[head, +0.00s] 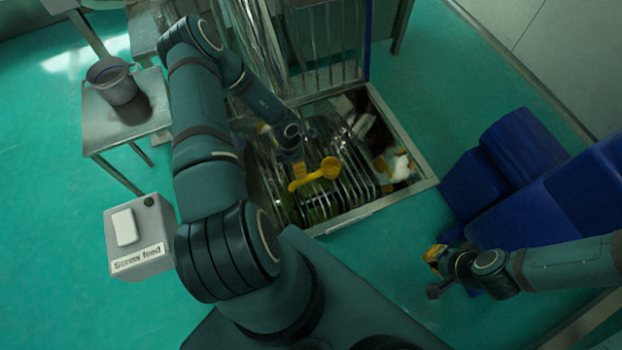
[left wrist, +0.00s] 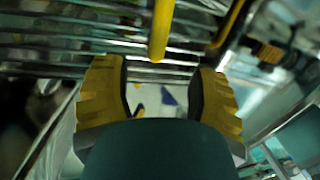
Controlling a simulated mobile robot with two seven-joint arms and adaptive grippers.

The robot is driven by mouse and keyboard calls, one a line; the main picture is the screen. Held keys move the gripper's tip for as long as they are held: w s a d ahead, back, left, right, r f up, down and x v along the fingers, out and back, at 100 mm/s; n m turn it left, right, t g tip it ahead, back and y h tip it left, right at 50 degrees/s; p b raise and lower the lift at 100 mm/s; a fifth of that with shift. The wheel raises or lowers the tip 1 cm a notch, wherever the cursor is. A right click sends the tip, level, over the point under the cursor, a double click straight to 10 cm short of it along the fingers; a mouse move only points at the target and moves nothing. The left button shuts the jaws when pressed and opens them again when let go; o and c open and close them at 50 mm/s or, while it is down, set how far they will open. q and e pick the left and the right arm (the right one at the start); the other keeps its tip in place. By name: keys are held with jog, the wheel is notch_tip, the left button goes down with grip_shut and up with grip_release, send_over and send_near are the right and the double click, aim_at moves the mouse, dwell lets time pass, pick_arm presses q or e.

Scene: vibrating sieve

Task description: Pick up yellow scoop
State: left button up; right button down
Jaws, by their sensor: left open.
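The yellow scoop (head: 328,169) shows in the head view above the slatted metal sieve, its rounded end to the right and its handle to the left. My left gripper (head: 293,163) is just beside and above the handle end. In the left wrist view the two yellow-padded fingers of the left gripper (left wrist: 160,88) are spread with a gap between them. A yellow bar, likely the scoop handle (left wrist: 161,30), comes down from the top edge toward the gap, not clamped. My right gripper (head: 437,268) is at the right, apart from the scoop; its jaw opening is unclear.
The sieve's metal frame (head: 390,199) surrounds the slats. White and yellow bits lie at its right side. A grey table (head: 100,123) with a bucket (head: 113,82) and a "Screw feed" box (head: 138,238) stand left. Blue blocks (head: 525,150) stand right. Green floor is clear between.

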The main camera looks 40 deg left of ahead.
aim_at(314, 177)
pick_arm(q)
jog(key=f, duration=0.3)
jog(key=shift+s+d+f+b, duration=0.1)
jog(key=shift+d+f+b, duration=0.25)
jog(key=shift+f, duration=0.05)
jog(key=f, duration=0.1)
jog(key=f+b, duration=0.1)
jog(key=f, duration=0.3)
jog(key=shift+d+b, duration=0.35)
jog(key=shift+d, duration=0.05)
grip_shut()
